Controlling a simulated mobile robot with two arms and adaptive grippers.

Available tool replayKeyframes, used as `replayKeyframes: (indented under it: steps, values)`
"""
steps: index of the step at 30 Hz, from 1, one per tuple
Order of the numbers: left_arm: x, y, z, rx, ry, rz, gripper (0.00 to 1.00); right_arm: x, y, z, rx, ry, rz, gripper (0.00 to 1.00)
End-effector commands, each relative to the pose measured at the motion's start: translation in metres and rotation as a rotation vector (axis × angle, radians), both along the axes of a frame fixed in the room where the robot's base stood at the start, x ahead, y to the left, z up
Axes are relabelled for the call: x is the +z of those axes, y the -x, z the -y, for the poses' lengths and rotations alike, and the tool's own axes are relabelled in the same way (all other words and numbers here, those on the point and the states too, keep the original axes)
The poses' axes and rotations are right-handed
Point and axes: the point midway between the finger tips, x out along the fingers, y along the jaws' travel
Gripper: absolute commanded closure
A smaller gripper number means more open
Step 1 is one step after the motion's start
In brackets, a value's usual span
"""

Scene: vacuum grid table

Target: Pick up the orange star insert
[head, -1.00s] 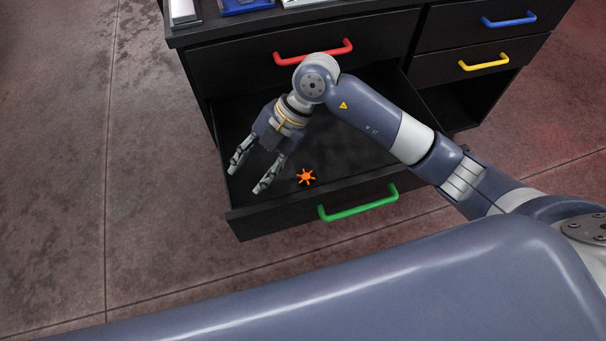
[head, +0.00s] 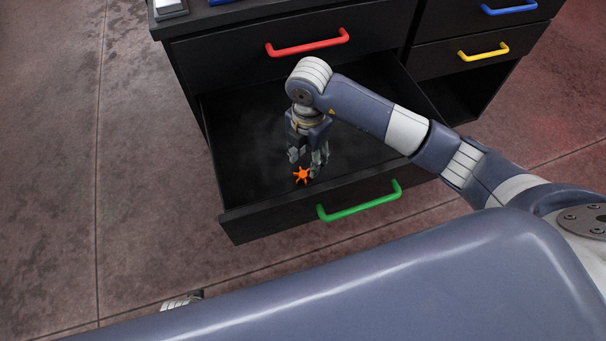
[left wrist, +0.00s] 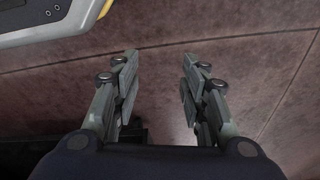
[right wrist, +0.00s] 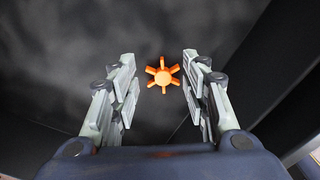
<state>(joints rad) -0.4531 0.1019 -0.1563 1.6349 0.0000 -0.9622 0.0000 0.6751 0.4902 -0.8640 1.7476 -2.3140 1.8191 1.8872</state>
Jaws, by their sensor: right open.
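The orange star insert (head: 301,175) lies on the dark floor of the open drawer, close to its front wall. It also shows in the right wrist view (right wrist: 163,76), centred between the fingertips and a little beyond them. My right gripper (head: 305,168) is open and points down into the drawer, right at the star. The fingers are on either side of the star in the picture; I cannot tell how far above it they are. My left gripper (left wrist: 156,82) is open and empty over the bare floor in the left wrist view.
The open drawer (head: 270,215) has a green handle (head: 358,201) on its front. Above it is a closed drawer with a red handle (head: 307,43). Drawers with blue (head: 509,8) and yellow handles (head: 483,49) are at the right. The rest of the open drawer looks empty.

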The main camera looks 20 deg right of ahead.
Motion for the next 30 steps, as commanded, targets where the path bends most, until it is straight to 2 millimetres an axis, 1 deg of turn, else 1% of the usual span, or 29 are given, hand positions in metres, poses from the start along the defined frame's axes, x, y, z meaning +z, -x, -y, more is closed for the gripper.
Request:
replayKeyframes:
  steps: [1,3,6,8,14,17,27,30]
  values:
    - [0.003,-0.003,0.0,0.001,0.0,0.004,0.6,-0.011,0.002,0.003,-0.001,0.002,-0.003,0.58]
    - [0.008,-0.005,0.001,0.001,0.001,0.008,0.6,-0.021,0.002,0.003,-0.001,0.001,-0.003,0.58]
    - [0.014,-0.007,0.001,0.002,0.001,0.01,0.6,-0.03,0.002,0.003,-0.001,0.0,-0.002,0.58]
    - [0.017,-0.008,0.001,0.002,0.001,0.012,0.6,-0.032,0.002,0.003,-0.001,0.0,0.0,0.58]
    - [0.018,-0.008,0.001,0.002,0.001,0.011,0.6,-0.032,0.001,0.003,0.0,0.0,0.0,0.58]
    - [0.018,-0.008,0.001,0.002,0.001,0.011,0.6,-0.032,0.001,0.003,0.0,0.0,0.0,0.73]
    - [0.018,-0.009,0.001,0.002,0.001,0.013,0.6,-0.032,0.002,0.003,0.0,0.0,0.0,0.74]
    - [0.019,-0.009,0.001,0.002,0.001,0.016,0.6,-0.026,0.001,0.002,0.0,-0.001,0.001,0.74]
